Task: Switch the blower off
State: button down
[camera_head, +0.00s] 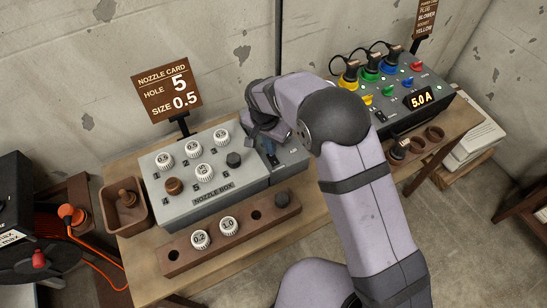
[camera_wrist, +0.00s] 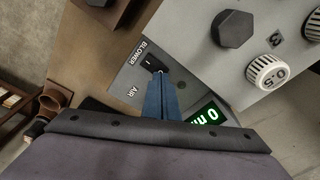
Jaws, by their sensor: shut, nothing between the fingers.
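The blower switch (camera_wrist: 151,63) is a small black rocker with a white mark, beside the word BLOWER on a grey panel (camera_wrist: 128,78) in the wrist view. I cannot tell which side of it is pressed. My gripper (camera_wrist: 160,76) has its blue fingers shut together, empty, with the tips right at the switch's lower edge; I cannot tell whether they touch it.
The grey nozzle box (camera_head: 205,190) with several numbered caps adjoins the panel on the left. A wooden cap rack (camera_head: 180,258) lies in front. A box with coloured plugs (camera_head: 400,105) and a 5.0 A display stands at right. Cards stand behind.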

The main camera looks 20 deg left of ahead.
jog(key=shift+f+b, duration=0.5)
jog(key=shift+f, duration=0.2)
dwell(0.3)
jog(key=shift+r, duration=0.1)
notch_tip(320, 180, up, 7)
jog(key=p, duration=0.4)
jog(key=shift+p, duration=0.3)
dwell(0.7)
